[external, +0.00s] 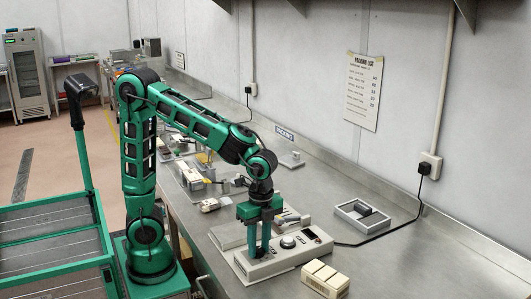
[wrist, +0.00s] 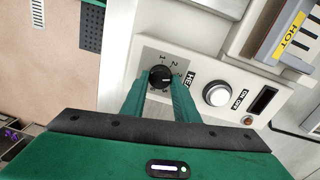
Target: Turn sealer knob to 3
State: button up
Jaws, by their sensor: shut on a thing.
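The sealer (external: 285,262) is a cream box on the steel bench, with a panel on top. Its black knob (wrist: 160,77) sits on a grey dial plate (wrist: 150,57) with the digits 1, 2 and 3 around it. A pale mark shows on the knob, but I cannot tell for sure which digit it points to. My gripper (wrist: 160,88) points down with its green fingers on either side of the knob, shut on it.
Beside the knob are a round white button (wrist: 217,94), a dark display and a small red light. A yellow HOT label (wrist: 292,36) marks the sealing part. Cream blocks (external: 325,279) stand in front of the sealer, and a grey tray (external: 362,215) lies behind it.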

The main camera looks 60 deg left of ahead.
aim_at(261, 247)
jog(key=shift+w+a, duration=0.2)
jog(key=o, duration=1)
jog(key=shift+o, duration=0.3)
jog(key=shift+d, duration=0.1)
jog(key=shift+s+r, duration=0.1)
notch_tip(261, 247, up, 11)
jog(key=shift+w+f, duration=0.2)
jog(key=shift+w, duration=0.2)
